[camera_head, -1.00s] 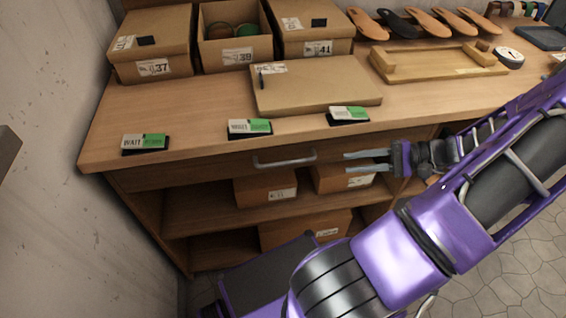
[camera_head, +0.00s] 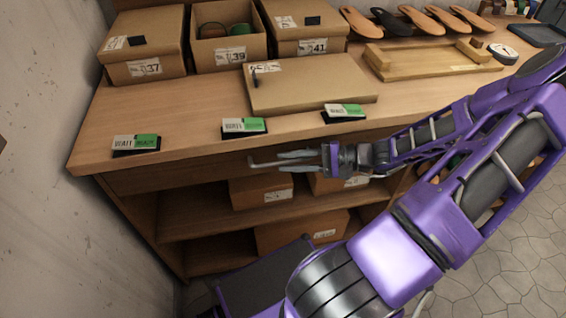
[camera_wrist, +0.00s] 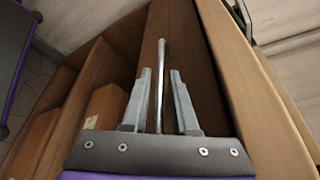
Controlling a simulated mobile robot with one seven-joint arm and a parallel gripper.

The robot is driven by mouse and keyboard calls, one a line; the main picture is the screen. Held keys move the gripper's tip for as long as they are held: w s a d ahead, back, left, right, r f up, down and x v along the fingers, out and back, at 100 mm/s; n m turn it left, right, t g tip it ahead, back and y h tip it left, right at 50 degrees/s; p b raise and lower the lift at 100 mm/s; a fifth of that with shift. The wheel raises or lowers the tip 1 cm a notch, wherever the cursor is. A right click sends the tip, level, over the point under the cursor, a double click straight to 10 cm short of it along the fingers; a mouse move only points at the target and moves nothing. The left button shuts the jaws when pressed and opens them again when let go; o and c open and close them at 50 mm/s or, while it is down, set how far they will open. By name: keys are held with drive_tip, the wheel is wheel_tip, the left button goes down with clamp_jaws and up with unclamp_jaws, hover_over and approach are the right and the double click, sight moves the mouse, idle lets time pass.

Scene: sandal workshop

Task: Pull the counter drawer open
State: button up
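The counter drawer's wooden front (camera_head: 160,178) lies under the countertop and looks shut. Its metal bar handle (camera_head: 258,163) is partly hidden behind my gripper (camera_head: 283,159); only its left end shows clearly in the head view. In the wrist view the handle (camera_wrist: 160,58) runs lengthwise between the two fingers of my gripper (camera_wrist: 160,75). The fingers are open, one on each side of the bar, with a visible gap on both sides. In that view the drawer front (camera_wrist: 195,70) lies behind the fingers.
The countertop (camera_head: 190,110) overhangs above my gripper. On it are green-and-white cards (camera_head: 244,126), a flat box lid (camera_head: 310,84), boxes (camera_head: 143,55), a wooden frame (camera_head: 430,68) and sandal soles (camera_head: 420,20). Cardboard boxes (camera_head: 262,192) stand on shelves below. A wall (camera_head: 40,150) is at left.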

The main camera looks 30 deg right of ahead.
drive_tip(key=shift+x, duration=0.9)
drive_tip(key=shift+c, duration=0.3)
clamp_jaws()
idle(0.6)
